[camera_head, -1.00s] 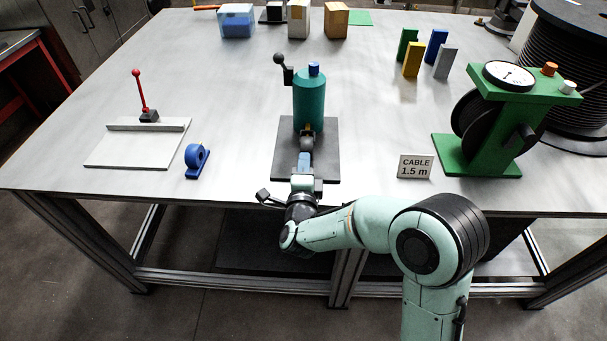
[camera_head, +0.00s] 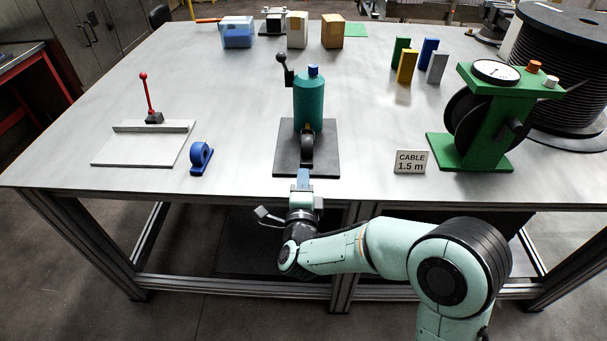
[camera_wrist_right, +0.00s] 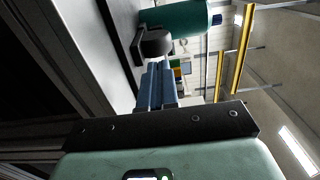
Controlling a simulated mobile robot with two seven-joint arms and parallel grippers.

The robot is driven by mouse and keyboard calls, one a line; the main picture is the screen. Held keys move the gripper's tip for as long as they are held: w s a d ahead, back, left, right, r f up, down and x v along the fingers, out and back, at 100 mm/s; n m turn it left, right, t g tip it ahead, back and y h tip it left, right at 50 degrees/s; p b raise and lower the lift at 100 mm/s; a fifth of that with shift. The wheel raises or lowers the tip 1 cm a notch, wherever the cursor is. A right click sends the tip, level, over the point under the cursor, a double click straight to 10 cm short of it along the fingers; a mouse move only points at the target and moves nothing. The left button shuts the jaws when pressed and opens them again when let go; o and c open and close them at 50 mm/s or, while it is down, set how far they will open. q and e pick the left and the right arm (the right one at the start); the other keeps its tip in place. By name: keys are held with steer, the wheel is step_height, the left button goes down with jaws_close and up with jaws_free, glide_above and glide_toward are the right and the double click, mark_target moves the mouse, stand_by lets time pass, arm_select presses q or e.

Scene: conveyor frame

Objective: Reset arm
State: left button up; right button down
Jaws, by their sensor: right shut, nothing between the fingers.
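My right gripper (camera_head: 303,178) is shut and empty at the table's front edge, in front of the teal cylinder machine. Its blue fingers (camera_wrist_right: 156,86) lie together in the right wrist view. The teal cylinder (camera_head: 309,103) has a blue cap and a black ball-ended lever, and stands upright on a dark base plate (camera_head: 290,160). A dark rounded part (camera_head: 307,148) sits at the front of the cylinder, beyond the fingertips. The teal cylinder also shows in the right wrist view (camera_wrist_right: 180,20). My left gripper is not in view.
A white board with a red lever (camera_head: 135,150) and a blue tape dispenser (camera_head: 201,158) lie left. A cable sign (camera_head: 411,162) and green reel stand (camera_head: 480,150) stand right. Several blocks and boxes are at the back. The table between is clear.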

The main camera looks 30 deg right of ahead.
steer(key=v, duration=0.6)
steer(key=shift+s+f+b, duration=0.15)
steer(key=shift+f+b, duration=0.05)
steer(key=shift+b, duration=0.1)
steer(key=s+a+f+n+g+y+p, duration=0.2)
steer(key=f+n+y, duration=0.15)
steer(key=f, duration=0.55)
steer(key=s+a+f+n+g+y+p, duration=0.1)
steer(key=f+n+g+y+p, duration=0.15)
steer(key=f+n, duration=0.45)
steer(key=s+a+f+n+g+y+p, duration=0.1)
steer(key=s+a+f+n+g+y, duration=0.15)
steer(key=f, duration=0.75)
steer(key=s+a+f+n+g+y+p, duration=0.2)
steer(key=s+f+n+g, duration=0.1)
steer(key=s, duration=0.7)
steer(key=s+a+f+n+g+y+p, duration=0.2)
steer(key=s+f+n+g, duration=0.2)
steer(key=s, duration=0.6)
step_height(320, 180, down, 3)
steer(key=shift+s+a+f+g, duration=0.2)
steer(key=shift+s+a+g, duration=0.2)
steer(key=shift+g, duration=0.8)
